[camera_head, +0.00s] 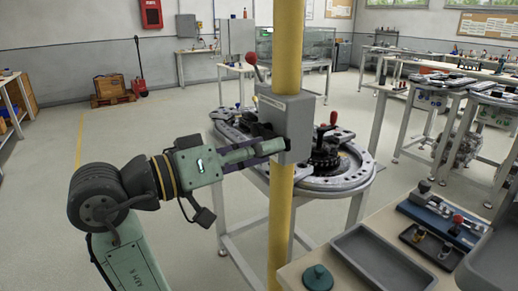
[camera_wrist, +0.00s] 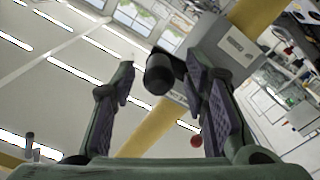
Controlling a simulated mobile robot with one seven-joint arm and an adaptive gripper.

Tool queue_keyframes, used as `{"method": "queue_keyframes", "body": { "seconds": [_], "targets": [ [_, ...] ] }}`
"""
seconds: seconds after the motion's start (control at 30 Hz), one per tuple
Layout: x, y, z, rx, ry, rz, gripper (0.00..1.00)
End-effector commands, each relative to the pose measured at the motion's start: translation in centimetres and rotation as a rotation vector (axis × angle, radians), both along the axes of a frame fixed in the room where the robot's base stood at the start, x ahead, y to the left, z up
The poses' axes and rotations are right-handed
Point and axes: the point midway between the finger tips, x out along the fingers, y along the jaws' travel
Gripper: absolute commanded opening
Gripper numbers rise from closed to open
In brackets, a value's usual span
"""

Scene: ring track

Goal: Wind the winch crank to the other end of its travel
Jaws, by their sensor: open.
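The winch is a grey box (camera_head: 293,112) fixed to a yellow post (camera_head: 282,215). A lever with a red knob (camera_head: 250,58) rises from its upper left. My gripper (camera_head: 268,147) reaches in from the left, close to the box's lower left side. In the wrist view, a black cylindrical grip (camera_wrist: 159,73), apparently the crank's handle, lies between my open fingers, nearer the right one. I cannot tell whether either finger touches it. The grey box (camera_wrist: 235,45) and red knob (camera_wrist: 195,140) show behind the fingers. The crank's arm is mostly hidden.
A round ring-track table (camera_head: 335,183) with black fittings stands close behind the post. A bench at the lower right holds a grey tray (camera_head: 383,262), a teal round lid (camera_head: 318,277) and small parts.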

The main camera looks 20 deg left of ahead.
Motion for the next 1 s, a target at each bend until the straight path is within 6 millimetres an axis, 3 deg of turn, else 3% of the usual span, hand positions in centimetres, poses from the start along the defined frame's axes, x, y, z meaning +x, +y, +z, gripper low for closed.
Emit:
{"method": "queue_keyframes", "body": {
  "seconds": [0.17,0.7,1.0],
  "targets": [
    [-0.9,0.8,0.0,0.000,0.000,0.004,0.41],
    [-8.7,6.9,0.0,0.000,0.000,0.003,0.41],
    [-9.5,7.4,0.0,0.000,0.000,0.000,0.41]
  ]
}}
